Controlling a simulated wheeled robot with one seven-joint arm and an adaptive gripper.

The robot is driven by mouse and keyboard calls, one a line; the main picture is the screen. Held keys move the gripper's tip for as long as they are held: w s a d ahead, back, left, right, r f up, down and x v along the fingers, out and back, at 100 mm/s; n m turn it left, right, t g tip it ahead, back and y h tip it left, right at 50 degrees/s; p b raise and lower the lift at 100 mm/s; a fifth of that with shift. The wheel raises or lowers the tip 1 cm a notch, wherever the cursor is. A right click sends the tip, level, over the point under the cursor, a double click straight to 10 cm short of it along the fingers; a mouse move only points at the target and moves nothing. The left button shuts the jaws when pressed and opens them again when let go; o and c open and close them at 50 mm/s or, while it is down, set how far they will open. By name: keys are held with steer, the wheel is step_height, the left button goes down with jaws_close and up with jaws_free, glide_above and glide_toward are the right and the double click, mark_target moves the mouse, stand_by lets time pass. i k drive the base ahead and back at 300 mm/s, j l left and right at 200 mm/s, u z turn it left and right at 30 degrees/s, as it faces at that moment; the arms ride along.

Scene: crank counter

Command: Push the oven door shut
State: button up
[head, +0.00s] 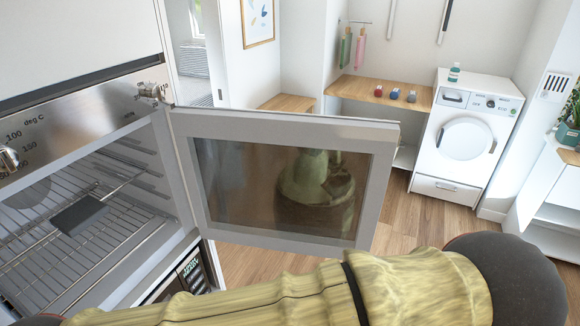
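The oven door (287,124) stands wide open, swung out to the right from its hinge side at the right edge of the oven (70,110). It has a pale metal frame and a dark glass window, through which a blurred greenish-brown shape shows. The oven cavity is exposed, with wire racks (110,205) and a dark flat piece (80,215) on one rack. My arm crosses the bottom of the head view in front of the door. My gripper is not visible in this view.
A wooden-topped counter (385,93) and a white washing machine (463,140) stand at the back. Another appliance with buttons (190,272) sits below the oven. Wooden floor (425,225) is clear between the door and the washing machine.

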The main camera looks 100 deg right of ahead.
mark_target(299, 183)
steer(key=k+l+u, duration=0.6)
steer(key=k, duration=0.35)
steer(key=k+l+u, duration=0.35)
steer(key=k, duration=0.15)
steer(key=k+u, duration=0.3)
steer(key=k, duration=0.2)
steer(key=k+u, duration=0.4)
steer(key=k, duration=0.4)
